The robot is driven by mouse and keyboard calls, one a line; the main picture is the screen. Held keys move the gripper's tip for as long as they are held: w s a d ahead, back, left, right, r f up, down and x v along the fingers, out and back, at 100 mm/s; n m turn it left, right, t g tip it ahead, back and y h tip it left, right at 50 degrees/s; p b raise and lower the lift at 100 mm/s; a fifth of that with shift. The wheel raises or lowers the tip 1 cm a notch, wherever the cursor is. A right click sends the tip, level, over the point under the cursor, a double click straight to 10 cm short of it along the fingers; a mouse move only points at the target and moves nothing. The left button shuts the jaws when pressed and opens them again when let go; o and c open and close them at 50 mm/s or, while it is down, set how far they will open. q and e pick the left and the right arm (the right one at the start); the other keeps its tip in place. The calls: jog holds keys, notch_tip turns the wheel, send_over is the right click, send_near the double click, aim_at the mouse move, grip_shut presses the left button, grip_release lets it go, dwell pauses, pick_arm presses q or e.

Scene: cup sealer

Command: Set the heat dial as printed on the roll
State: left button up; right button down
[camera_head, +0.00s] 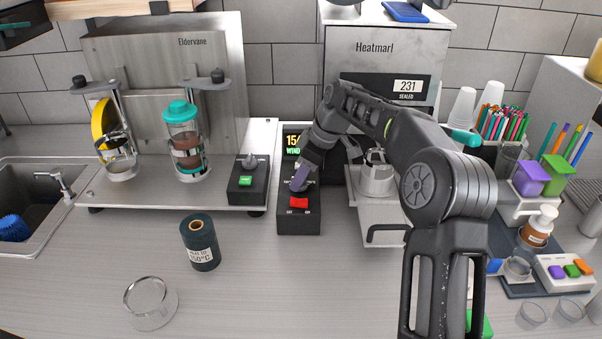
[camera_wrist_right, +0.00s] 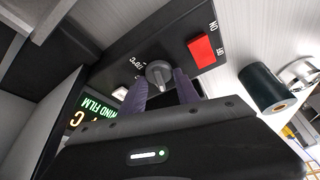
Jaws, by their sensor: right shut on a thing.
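The roll (camera_head: 202,245) is a dark teal spool standing on the counter, its white label seeming to read 150°C. The black control box (camera_head: 298,219) has a lit display (camera_head: 292,144) reading about 154, with WIND under it; the rest is covered by my arm. The heat dial (camera_wrist_right: 158,73) is a grey knob between the purple-grey fingertips of my right gripper (camera_wrist_right: 161,88), which is shut on it. In the head view my right gripper (camera_head: 299,181) comes down on the box and hides the dial. My left gripper is not in view.
A red switch (camera_head: 298,203) sits just in front of the dial. A smaller box (camera_head: 246,190) with a green button stands to the left, and a sealer (camera_head: 385,62) behind.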

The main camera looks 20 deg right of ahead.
dwell(0.4)
jog(key=c, duration=0.9)
grip_release()
jog(key=b+v, duration=0.1)
jog(key=v, duration=0.6)
jog(key=shift+r, duration=0.35)
jog(key=shift+s+d, duration=0.1)
jog(key=shift+d, duration=0.05)
